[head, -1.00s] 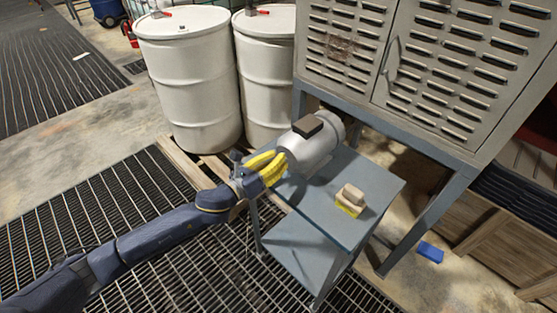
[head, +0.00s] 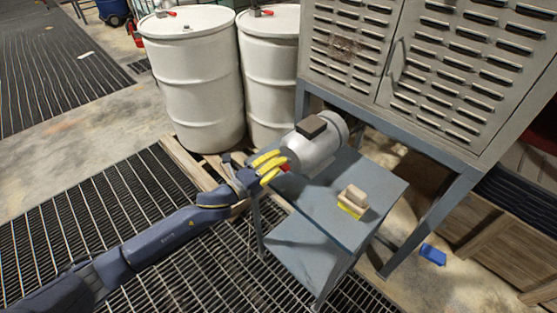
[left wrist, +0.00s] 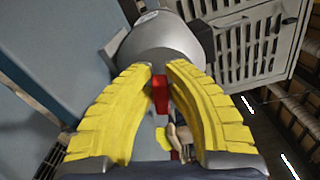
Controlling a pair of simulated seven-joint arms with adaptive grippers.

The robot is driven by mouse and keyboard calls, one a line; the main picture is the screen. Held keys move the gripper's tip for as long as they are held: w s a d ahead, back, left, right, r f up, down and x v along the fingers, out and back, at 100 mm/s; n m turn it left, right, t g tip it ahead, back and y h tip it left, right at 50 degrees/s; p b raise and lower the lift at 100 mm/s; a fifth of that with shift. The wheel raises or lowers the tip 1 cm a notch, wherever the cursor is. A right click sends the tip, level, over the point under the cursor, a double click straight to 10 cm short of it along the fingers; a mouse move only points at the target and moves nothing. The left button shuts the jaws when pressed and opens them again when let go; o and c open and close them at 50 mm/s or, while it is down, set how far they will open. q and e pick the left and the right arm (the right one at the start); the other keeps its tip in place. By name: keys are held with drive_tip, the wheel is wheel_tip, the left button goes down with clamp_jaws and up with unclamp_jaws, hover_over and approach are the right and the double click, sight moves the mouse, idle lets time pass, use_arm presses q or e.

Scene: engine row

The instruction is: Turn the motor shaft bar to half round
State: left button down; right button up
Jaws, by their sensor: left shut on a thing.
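The grey motor (head: 314,143) with a dark box on top lies on the blue-grey table at the middle of the head view. Its rounded end fills the top of the left wrist view (left wrist: 165,40). A red shaft bar (left wrist: 160,94) shows between my yellow fingers in the left wrist view, and a bit of red shows by the fingertips in the head view (head: 285,168). My left gripper (head: 275,167) is at the near left end of the motor, shut on the bar. The fingers partly hide the bar. My right gripper is not in view.
A beige and yellow block (head: 353,201) sits on the blue-grey table (head: 335,228), right of the motor. White drums (head: 194,85) stand behind at left. A louvred grey cabinet (head: 440,70) stands behind at right. A blue object (head: 432,254) lies on the floor.

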use_arm(q)
drive_tip(key=n, duration=0.2)
drive_tip(key=f+n, duration=0.1)
drive_tip(key=n, duration=0.2)
drive_tip(key=shift+n, duration=0.3)
drive_tip(key=n, duration=0.5)
drive_tip(key=shift+s+d+f+n, duration=0.15)
drive_tip(key=shift+d+f+n, duration=0.05)
drive_tip(key=shift+f+n, duration=0.15)
drive_tip(key=n, duration=0.4)
drive_tip(key=shift+s+d+f, duration=0.2)
drive_tip(key=shift+s+d+n, duration=0.15)
drive_tip(key=shift+n, duration=1.2)
drive_tip(key=shift+s+d+n, duration=0.1)
drive_tip(key=shift+n, duration=1.2)
drive_tip(key=c, duration=1.4)
unclamp_jaws()
drive_tip(key=shift+f, duration=0.1)
drive_tip(key=shift+o, duration=0.2)
drive_tip(key=shift+s+a, duration=0.1)
